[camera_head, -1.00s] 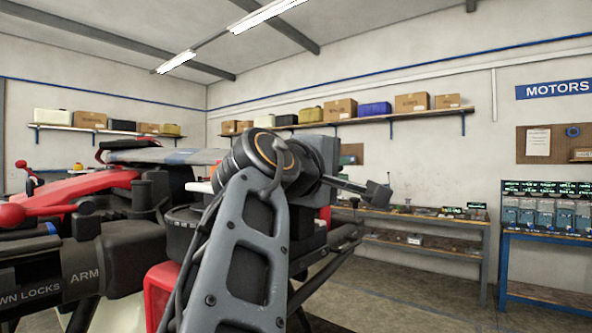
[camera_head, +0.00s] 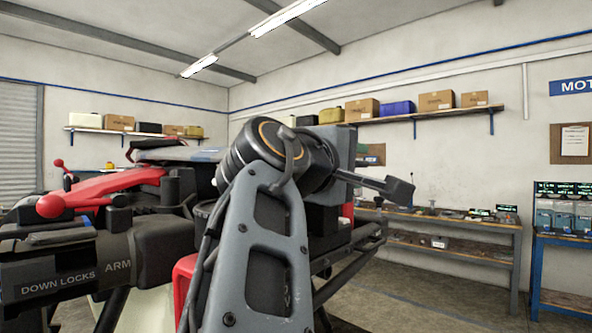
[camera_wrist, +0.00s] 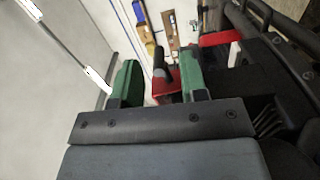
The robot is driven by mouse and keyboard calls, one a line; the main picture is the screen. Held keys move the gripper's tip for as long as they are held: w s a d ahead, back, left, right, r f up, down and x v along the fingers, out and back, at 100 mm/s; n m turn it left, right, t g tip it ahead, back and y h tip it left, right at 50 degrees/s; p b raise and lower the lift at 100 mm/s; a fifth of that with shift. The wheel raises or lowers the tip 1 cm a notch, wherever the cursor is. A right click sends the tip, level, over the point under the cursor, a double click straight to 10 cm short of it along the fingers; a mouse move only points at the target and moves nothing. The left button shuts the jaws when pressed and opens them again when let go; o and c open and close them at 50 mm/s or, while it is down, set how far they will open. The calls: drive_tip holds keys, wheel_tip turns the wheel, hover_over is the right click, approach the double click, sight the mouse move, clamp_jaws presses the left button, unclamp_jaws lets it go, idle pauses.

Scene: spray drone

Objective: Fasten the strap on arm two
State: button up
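The drone (camera_head: 130,240) fills the left of the head view, a dark body with red arms and red ball knobs (camera_head: 50,206). A dark block on it carries the labels "DOWN LOCKS" and "ARM" (camera_head: 118,265). I cannot make out the strap or tell which arm is arm two. My gripper (camera_wrist: 160,82) shows in the wrist view with two green fingers apart. A red part (camera_wrist: 163,86) with a dark stub shows in the gap, seemingly beyond the fingers. Another red part (camera_wrist: 220,38) and dark drone parts lie to the right. My arm hides part of the drone in the head view.
A workbench (camera_head: 450,225) stands along the right wall, with a blue rack (camera_head: 538,260) further right. Shelves with boxes (camera_head: 437,101) hang on the walls. The floor (camera_head: 400,295) in front of the workbench looks clear.

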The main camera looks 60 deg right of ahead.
drive_tip(key=shift+b+v, duration=0.45)
drive_tip(key=shift+v, duration=1.85)
drive_tip(key=shift+c, duration=0.2)
